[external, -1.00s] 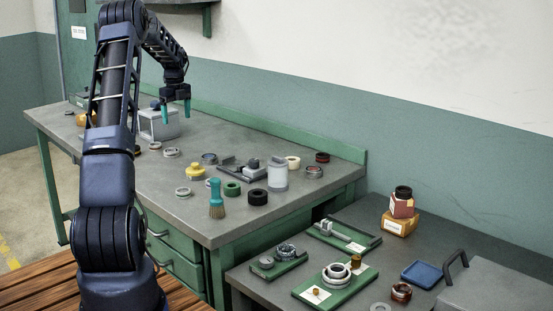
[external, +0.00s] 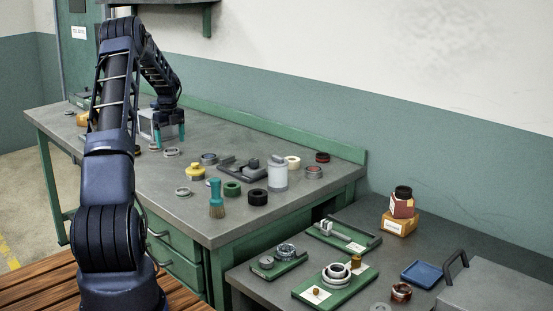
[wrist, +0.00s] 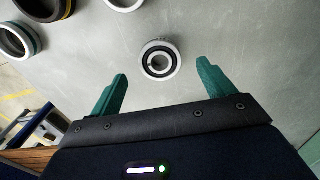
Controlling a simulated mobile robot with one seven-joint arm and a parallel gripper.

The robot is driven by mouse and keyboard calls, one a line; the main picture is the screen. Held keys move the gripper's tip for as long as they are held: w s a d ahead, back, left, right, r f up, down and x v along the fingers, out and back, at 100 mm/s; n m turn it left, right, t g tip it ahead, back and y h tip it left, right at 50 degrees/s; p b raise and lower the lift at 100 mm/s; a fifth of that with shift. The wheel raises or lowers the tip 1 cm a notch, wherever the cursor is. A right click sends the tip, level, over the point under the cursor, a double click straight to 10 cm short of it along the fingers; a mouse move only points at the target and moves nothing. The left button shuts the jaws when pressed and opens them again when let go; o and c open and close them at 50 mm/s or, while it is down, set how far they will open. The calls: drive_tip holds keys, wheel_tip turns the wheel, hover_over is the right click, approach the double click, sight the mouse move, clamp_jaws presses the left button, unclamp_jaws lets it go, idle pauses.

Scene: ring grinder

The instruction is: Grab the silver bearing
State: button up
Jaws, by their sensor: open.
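A silver bearing (wrist: 160,59), a light outer ring around a dark band and a small bore, lies flat on the grey bench in the wrist view. My gripper (wrist: 162,70) is open and empty, with one teal finger to the left of the bearing and one to the right. The bearing is nearer the fingertips' far side and is untouched. In the external view my gripper (external: 169,136) points down over the bench. A small pale ring (external: 171,152) just below the fingers may be this bearing; I cannot tell for sure.
A white ring (wrist: 125,3) and dark rings (wrist: 45,8) lie beyond in the wrist view. A grey box (external: 146,124) stands beside the gripper. A yellow part (external: 195,171), brush (external: 216,199) and white canister (external: 278,174) stand to the right on the bench (external: 110,128).

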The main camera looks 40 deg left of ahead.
drive_tip(key=shift+f, duration=1.9)
drive_tip(key=c, duration=1.2)
drive_tip(key=shift+r, duration=0.15)
